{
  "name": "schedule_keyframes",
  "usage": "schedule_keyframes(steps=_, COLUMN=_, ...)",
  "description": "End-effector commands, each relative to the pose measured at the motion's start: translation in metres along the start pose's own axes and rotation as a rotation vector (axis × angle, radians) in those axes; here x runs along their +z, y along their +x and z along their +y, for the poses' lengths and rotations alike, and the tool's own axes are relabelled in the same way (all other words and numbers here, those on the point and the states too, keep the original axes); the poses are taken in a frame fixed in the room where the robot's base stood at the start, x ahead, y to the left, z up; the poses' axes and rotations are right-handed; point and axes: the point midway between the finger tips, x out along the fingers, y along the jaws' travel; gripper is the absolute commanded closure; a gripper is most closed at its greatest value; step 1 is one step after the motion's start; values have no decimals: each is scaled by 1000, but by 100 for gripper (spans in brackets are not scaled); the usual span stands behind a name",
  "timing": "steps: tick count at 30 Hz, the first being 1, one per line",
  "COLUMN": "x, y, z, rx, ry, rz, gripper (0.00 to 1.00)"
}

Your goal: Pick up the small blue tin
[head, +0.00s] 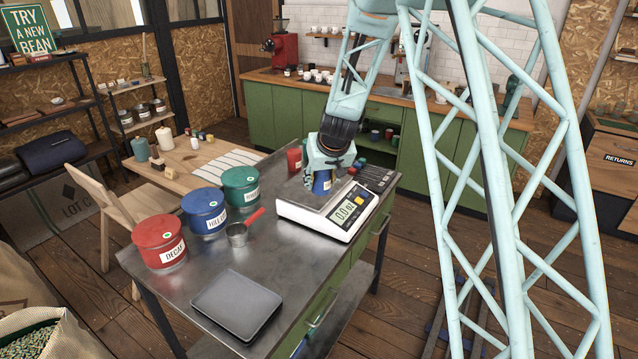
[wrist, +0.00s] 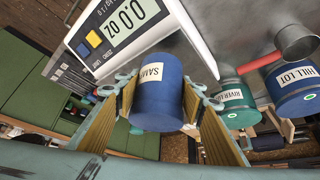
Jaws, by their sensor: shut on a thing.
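The small blue tin (wrist: 158,92) with a white label is between the two fingers of my gripper (wrist: 157,115) in the wrist view. My gripper is shut on it. In the head view the blue tin (head: 322,184) shows just below my gripper (head: 325,168), over the far part of the steel table (head: 290,255), beside the scale. Whether the tin touches the surface beneath it is hard to tell.
A white scale (head: 325,212) reading zero stands close by. Large red (head: 158,240), blue (head: 204,211) and green (head: 240,186) tins, a metal scoop (head: 237,235) and a grey tray (head: 237,304) are on the table. The table's front middle is clear.

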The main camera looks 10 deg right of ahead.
Motion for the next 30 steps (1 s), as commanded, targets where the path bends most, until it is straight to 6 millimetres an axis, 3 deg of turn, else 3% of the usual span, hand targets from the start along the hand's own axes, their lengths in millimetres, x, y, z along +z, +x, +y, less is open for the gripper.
schedule_keyframes(steps=12, x=29, y=-22, z=-1, rx=0, ry=-1, rz=1, gripper=77)
schedule_keyframes(steps=30, x=36, y=-29, z=-1, rx=0, ry=-1, rz=1, gripper=77)
